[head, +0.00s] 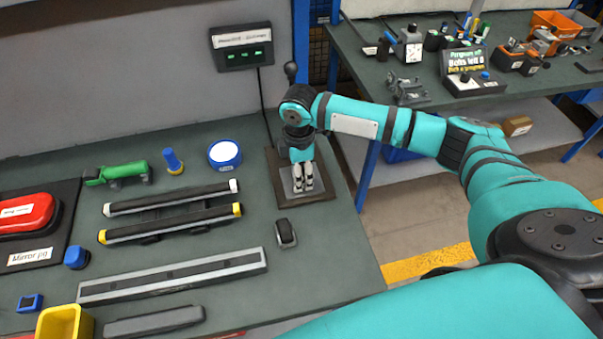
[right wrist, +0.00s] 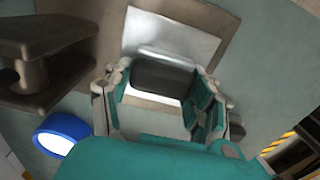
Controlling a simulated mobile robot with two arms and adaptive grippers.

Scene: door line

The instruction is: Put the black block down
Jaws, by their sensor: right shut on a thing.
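My right gripper (head: 303,182) points down over a pale metal plate (head: 290,194) set on a brown board (head: 325,192) at the bench's right end. In the right wrist view the gripper (right wrist: 163,92) is shut on a black block (right wrist: 164,76), which sits between its two fingers. The pale plate (right wrist: 180,45) lies beneath and beyond the block. I cannot tell whether the block touches the plate. In the head view the block is not clearly visible, hidden by the fingers. My left gripper is not in view.
A small dark object (head: 286,233) lies just in front of the board. Two black rails (head: 172,197) and a blue-rimmed round piece (head: 224,154) lie to the left. Bare bench shows between them.

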